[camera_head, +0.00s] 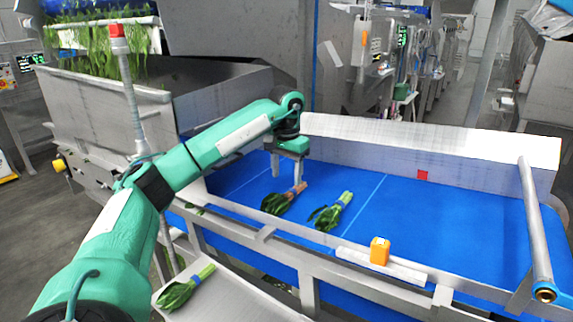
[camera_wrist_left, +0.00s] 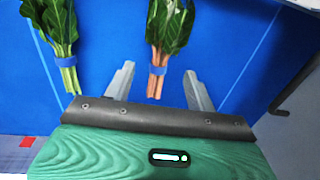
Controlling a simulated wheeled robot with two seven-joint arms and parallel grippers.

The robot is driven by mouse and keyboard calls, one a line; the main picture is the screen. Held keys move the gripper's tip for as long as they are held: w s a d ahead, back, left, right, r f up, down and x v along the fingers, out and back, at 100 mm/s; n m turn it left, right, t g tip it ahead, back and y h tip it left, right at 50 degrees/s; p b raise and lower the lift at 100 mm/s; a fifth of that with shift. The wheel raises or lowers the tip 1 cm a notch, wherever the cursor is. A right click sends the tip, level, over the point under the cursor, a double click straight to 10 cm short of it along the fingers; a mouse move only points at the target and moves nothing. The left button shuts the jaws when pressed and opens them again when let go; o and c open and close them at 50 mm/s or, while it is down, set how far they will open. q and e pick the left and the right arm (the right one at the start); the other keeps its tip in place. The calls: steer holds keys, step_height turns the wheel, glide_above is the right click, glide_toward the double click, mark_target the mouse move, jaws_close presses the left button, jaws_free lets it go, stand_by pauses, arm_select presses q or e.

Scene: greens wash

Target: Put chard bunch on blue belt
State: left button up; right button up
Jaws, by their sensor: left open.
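My left gripper (camera_head: 290,168) is open over the blue belt (camera_head: 440,215). In the left wrist view its fingers (camera_wrist_left: 158,82) stand apart, one on each side of the stems of a chard bunch (camera_wrist_left: 172,30). This bunch has dark leaves, a blue band and reddish stems, and it lies on the belt in the head view (camera_head: 283,199). A second bunch (camera_head: 333,212) with pale green stems lies on the belt to its right. A third green bunch (camera_head: 186,289) with a blue band lies on the metal tray in front of the belt. My right gripper is not in view.
A metal tray (camera_head: 235,292) sits in front of the belt. A steel rail (camera_head: 350,270) with an orange box (camera_head: 380,250) runs along the belt's near side. A white wall (camera_head: 430,145) stands behind the belt. The belt's right part is clear.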

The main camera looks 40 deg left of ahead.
mark_target(286, 194)
arm_select(q)
steer(key=shift+r+b, duration=0.3)
steer(key=shift+r, duration=2.3)
steer(key=shift+f, duration=0.1)
